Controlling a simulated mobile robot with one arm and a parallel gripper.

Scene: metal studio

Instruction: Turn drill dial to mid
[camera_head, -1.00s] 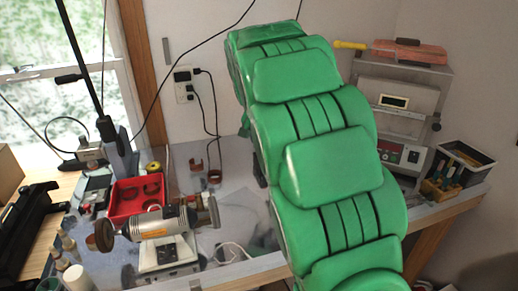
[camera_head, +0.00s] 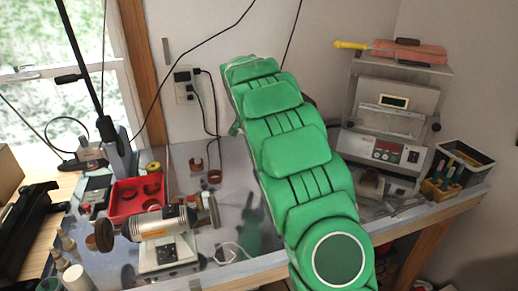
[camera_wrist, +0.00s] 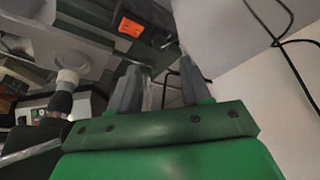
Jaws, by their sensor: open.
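A grey control box (camera_head: 390,152) with a small red display and a dark round knob (camera_head: 413,157) stands at the right of the bench. I cannot tell whether this knob is the drill dial. A silver motor tool (camera_head: 160,226) with a round brown end sits on the left of the bench. My gripper (camera_wrist: 160,82) is open in the wrist view, its two grey fingers apart with nothing seen between them. An orange-red rectangular part (camera_wrist: 130,27) lies beyond the fingers, apart from them. In the head view my green arm hides the gripper.
A red tray (camera_head: 126,207) sits on the bench at left. A wall outlet (camera_head: 183,85) with hanging black cables is behind. A shelf unit (camera_head: 400,66) and a black bin (camera_head: 466,153) stand at right. In the wrist view, dark cables (camera_wrist: 277,42) hang at upper right.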

